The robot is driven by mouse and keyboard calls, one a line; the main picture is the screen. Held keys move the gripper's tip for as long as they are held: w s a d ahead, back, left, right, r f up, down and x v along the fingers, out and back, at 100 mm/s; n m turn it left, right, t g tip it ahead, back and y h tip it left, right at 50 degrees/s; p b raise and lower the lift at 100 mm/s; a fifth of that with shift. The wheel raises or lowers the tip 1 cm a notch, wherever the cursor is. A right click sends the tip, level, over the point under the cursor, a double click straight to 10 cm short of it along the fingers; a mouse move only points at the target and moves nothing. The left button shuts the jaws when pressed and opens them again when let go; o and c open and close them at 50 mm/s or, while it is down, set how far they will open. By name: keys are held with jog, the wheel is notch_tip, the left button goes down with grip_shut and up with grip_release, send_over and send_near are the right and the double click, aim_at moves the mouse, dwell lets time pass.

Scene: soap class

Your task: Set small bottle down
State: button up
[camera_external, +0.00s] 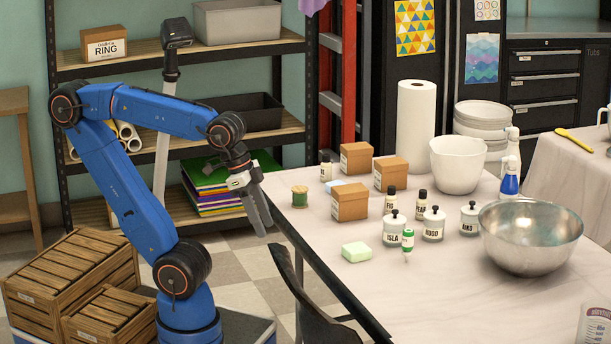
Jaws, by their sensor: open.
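My gripper (262,222) hangs pointing down beyond the left edge of the table (455,300), over the floor. It is open and no bottle shows in it. Several small bottles stand upright on the table, well to its right. Dark-capped small bottles are at the back left (326,170) and mid-table (390,200), with another one (421,205) beside that. A small green-capped bottle (407,243) stands nearer the front, close to the wider labelled jars ISLA (394,232) and HUGO (433,227). I cannot tell which small bottle the task names.
A green soap bar (356,252), a green spool (299,197) and brown boxes (349,204) lie on the left part. The KINO jar (469,220), metal bowl (530,238), white bowl (457,165) and paper roll (415,125) stand farther right. A black chair (310,315) is by the edge.

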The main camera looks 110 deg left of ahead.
jog(key=s+d+f+m, duration=0.2)
jog(key=d+f, duration=0.1)
jog(key=shift+s+t+h, duration=0.3)
